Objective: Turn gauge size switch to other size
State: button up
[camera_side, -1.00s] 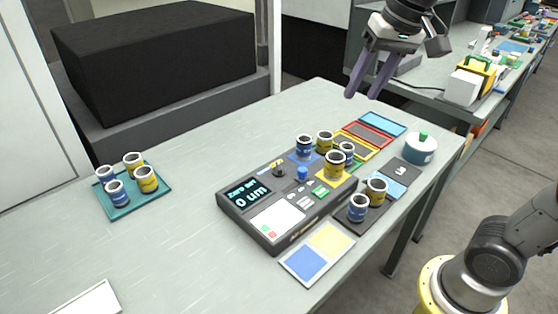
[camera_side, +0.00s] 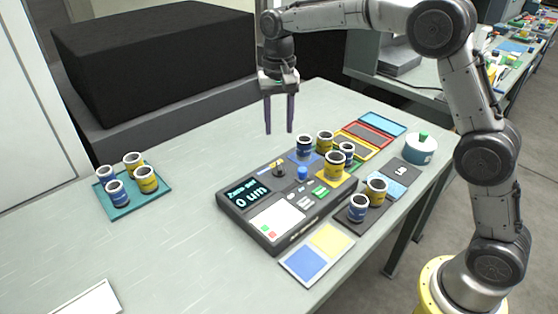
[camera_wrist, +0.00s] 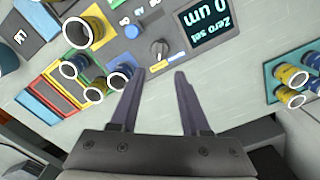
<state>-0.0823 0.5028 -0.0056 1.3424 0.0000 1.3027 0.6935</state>
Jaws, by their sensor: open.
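The dark gauge box (camera_side: 285,205) sits on the table, its screen (camera_side: 246,194) reading "Zero set 0 um". Its size switch, a small dark knob (camera_side: 279,169), is on the top face near the screen. In the wrist view the knob (camera_wrist: 158,49) lies just beyond my fingertips, with a yellow and a blue label beside it. Which label it points at I cannot tell for sure. A round blue button (camera_side: 302,173) is beside it. My gripper (camera_side: 279,131) is open and empty, pointing down above the gauge's far side, apart from the knob.
Blue and yellow ringed cups (camera_side: 334,166) stand on and beside the gauge's right end. A teal tray (camera_side: 120,209) with several cups is at left. A blue and yellow card (camera_side: 306,263) lies in front. The table between teal tray and gauge is clear.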

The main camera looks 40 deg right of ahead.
aim_at(279, 165)
notch_tip(279, 165, down, 11)
jog(key=shift+f, duration=0.2)
dwell(0.3)
grip_shut()
